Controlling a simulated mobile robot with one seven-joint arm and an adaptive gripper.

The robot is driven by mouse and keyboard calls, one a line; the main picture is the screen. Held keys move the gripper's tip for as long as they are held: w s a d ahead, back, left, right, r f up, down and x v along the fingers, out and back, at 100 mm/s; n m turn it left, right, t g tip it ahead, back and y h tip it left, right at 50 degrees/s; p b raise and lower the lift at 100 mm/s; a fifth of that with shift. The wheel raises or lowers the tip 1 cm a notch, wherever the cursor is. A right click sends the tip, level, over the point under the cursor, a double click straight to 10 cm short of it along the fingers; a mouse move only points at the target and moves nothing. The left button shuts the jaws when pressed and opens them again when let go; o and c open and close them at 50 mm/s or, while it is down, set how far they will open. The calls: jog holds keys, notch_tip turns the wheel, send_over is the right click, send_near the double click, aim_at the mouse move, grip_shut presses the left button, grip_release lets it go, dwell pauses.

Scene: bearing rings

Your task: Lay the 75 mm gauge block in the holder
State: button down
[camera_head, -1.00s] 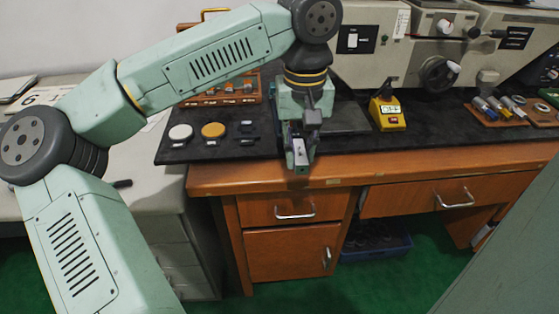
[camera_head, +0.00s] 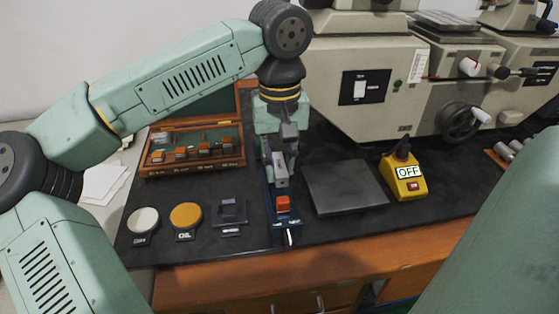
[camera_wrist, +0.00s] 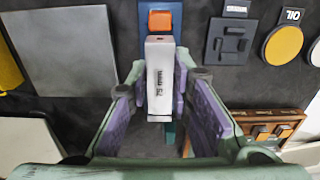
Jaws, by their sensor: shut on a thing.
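The 75 mm gauge block (camera_wrist: 160,78) is a pale bar with its marking readable in the wrist view. My gripper (camera_wrist: 163,100) is shut on it, with a purple-lined finger on each side. In the head view the grey block (camera_head: 280,170) hangs below my gripper (camera_head: 278,158). The holder (camera_head: 269,203) is a narrow blue piece with an orange block (camera_head: 283,203) on it and a small screw at its front. The gauge block lines up with the holder and its end is near the orange block; I cannot tell whether it touches the holder.
A wooden case (camera_head: 192,172) of blocks stands at back left. A white disc (camera_head: 143,220), an amber disc (camera_head: 186,215) and a dark stepped piece (camera_head: 231,211) lie left of the holder. A grey plate (camera_head: 345,188) and yellow OFF box (camera_head: 404,182) lie right. A big machine stands behind.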

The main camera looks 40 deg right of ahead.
jog(key=shift+w+d, duration=0.25)
jog(key=shift+w, duration=0.1)
jog(key=shift+f+b, duration=2.5)
jog(key=shift+f, duration=0.8)
jog(key=shift+s+a+f+b, duration=0.1)
jog(key=shift+f+b, duration=0.2)
jog(key=shift+f, duration=0.05)
jog(key=c, duration=1.4)
grip_release()
jog(key=shift+o, duration=0.2)
notch_tip(320, 180, up, 9)
jog(key=p, duration=0.6)
jog(key=shift+f, duration=0.2)
jog(key=shift+s, duration=0.1)
